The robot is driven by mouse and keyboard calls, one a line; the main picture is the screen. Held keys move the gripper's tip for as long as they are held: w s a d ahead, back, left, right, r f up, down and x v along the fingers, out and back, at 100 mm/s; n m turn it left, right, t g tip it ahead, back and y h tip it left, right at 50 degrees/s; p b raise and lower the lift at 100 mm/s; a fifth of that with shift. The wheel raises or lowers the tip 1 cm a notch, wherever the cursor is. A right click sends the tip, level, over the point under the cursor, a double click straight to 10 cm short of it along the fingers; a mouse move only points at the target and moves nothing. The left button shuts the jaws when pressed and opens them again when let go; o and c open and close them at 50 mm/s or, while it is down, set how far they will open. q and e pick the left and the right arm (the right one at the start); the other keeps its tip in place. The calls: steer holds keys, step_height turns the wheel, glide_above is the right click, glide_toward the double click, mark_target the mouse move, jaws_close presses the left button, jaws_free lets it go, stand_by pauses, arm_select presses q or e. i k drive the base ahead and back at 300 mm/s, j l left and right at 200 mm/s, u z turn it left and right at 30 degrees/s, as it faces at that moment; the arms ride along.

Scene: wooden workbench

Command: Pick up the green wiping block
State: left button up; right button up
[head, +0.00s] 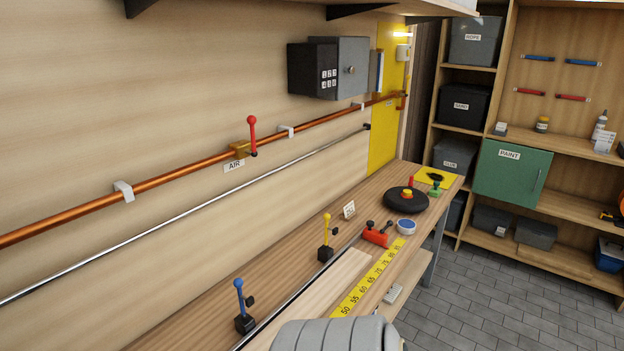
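A small green piece (435,191) with a dark knob-like top sits at the far end of the workbench (185,325), at the front edge of a yellow patch (449,183). It is the only small green thing on the bench, but it is too small to tell for sure that it is the wiping block. Neither of my grippers shows. A grey rounded part at the bottom middle looks like one of my own arm links, and it hides part of the bench's near edge.
Near the green piece are a black round disc (400,206) with a red-and-yellow top, a blue-and-white round container (406,227) and a red tool (376,238). Yellow (326,253) and blue (243,322) levers stand along the bench. A copper pipe (190,176) runs along the wall.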

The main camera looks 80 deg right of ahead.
mark_target(435, 192)
steer(key=z, duration=3.35)
steer(key=i+l+u, duration=0.1)
steer(key=u, duration=0.2)
steer(key=i+l+u, duration=0.1)
steer(key=u, duration=0.2)
steer(key=i+l+u, duration=0.1)
steer(key=l, duration=0.25)
steer(key=i+l+u, duration=0.15)
steer(key=l, duration=0.2)
steer(key=i+l+u, duration=0.1)
steer(key=l, duration=0.25)
steer(key=i+l+u, duration=0.15)
steer(key=l, duration=0.25)
steer(key=i+l+u, duration=0.1)
steer(key=l, duration=0.3)
steer(key=i, duration=0.1)
